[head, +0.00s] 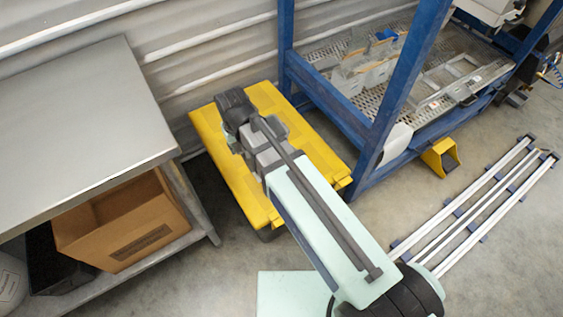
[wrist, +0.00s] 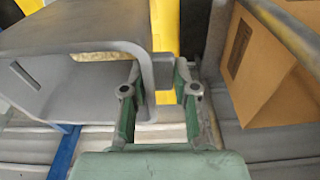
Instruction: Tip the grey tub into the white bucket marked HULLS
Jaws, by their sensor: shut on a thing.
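The grey tub (wrist: 85,38) fills the left of the wrist view, with a slot in its wall and its rim bent over near the middle. My gripper (wrist: 160,82) has its green fingers on either side of a grey part at the tub's edge and is shut on it. The tub's inside and contents do not show. In the head view my arm reaches over a yellow platform, and I cannot make out the tub or my fingertips there. A white rounded container (head: 10,284) is cut off at the lower left; its marking is too small to read, so I cannot tell if it is the HULLS bucket.
A steel bench (head: 80,120) stands at the left, with a cardboard box (head: 128,225) on its lower shelf. The yellow platform (head: 210,135) lies beneath my arm. A blue frame (head: 405,85) stands behind at the right. White rails (head: 475,205) lie on the floor at the right.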

